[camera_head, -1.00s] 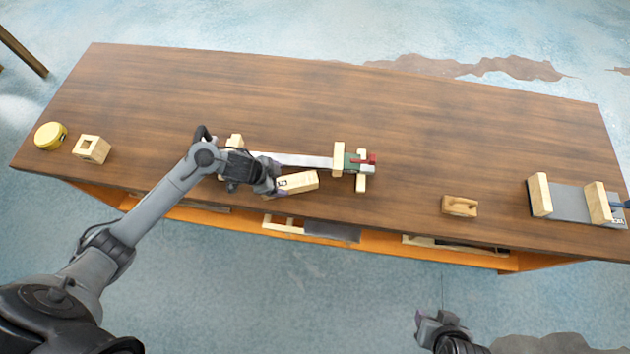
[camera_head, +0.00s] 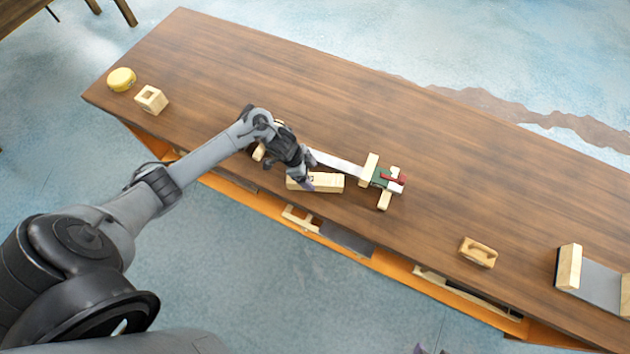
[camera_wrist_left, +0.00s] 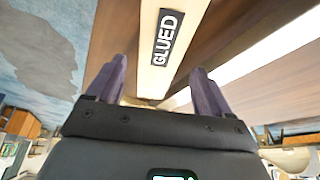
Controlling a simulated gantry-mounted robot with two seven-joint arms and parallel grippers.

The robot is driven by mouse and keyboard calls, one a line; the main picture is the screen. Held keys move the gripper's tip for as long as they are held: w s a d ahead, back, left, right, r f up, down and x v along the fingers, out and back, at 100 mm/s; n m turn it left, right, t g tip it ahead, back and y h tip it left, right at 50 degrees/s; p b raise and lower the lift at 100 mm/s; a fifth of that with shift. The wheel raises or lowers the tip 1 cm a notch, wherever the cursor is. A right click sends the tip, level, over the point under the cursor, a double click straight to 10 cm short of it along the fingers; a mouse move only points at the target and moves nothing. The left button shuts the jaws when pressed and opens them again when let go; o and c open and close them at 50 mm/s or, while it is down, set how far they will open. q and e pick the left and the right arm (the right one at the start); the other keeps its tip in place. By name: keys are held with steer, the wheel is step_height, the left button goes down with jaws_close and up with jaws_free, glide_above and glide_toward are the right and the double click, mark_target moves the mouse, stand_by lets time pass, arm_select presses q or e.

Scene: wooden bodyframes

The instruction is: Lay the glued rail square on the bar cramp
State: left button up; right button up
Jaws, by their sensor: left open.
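The glued rail (camera_head: 328,183) is a pale wooden block with a dark label. It lies on the bench in front of the bar cramp, at an angle to its bar. The bar cramp has a light metal bar (camera_head: 338,164), pale wooden blocks (camera_head: 369,169) and a green and red head (camera_head: 388,180). My left gripper (camera_head: 289,176) is open at the rail's left end and hides the cramp's left part. In the left wrist view the rail (camera_wrist_left: 168,42), marked GLUED, runs between the open fingers (camera_wrist_left: 156,86). Only a sliver of my right gripper (camera_head: 421,349) shows at the bottom edge.
A yellow round item (camera_head: 121,79) and a hollow wooden block (camera_head: 151,99) stand at the bench's left end. A wooden block with a handle (camera_head: 478,252) and a grey plate with wooden ends (camera_head: 598,287) lie to the right. The back of the bench is clear.

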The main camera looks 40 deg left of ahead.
mark_target(315, 179)
arm_select(q)
steer(key=shift+b+x, duration=0.3)
steer(key=shift+x, duration=1.8)
steer(key=shift+d, duration=0.15)
steer(key=shift+r, duration=0.1)
steer(key=c, duration=1.4)
steer(key=shift+r, duration=0.15)
